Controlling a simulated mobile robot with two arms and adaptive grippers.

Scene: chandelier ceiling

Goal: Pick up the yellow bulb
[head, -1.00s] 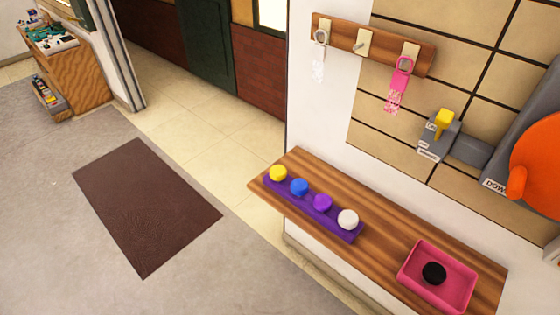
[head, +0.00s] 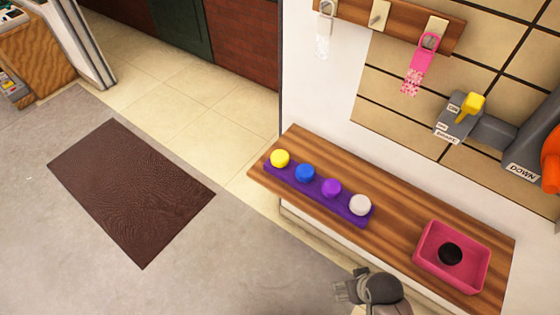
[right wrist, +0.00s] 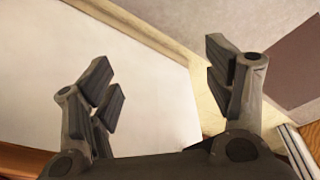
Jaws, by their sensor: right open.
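The yellow bulb (head: 280,158) sits at the far left end of a purple holder (head: 296,196) on a wooden shelf (head: 400,205). Beside it in the row are a blue bulb (head: 305,172), a purple bulb (head: 331,188) and a white bulb (head: 360,205). My right gripper (head: 343,288) is in front of and below the shelf, apart from the bulbs. In the right wrist view my right gripper (right wrist: 160,85) has its fingers spread wide with nothing between them. No bulb shows in that view. My left gripper is not in view.
A pink tray (head: 426,262) with a black round thing (head: 450,253) stands at the shelf's right end. Above hang a pink keychain (head: 418,65) on a rack and a grey box with a yellow lever (head: 468,108). A brown mat (head: 130,190) lies on the open floor.

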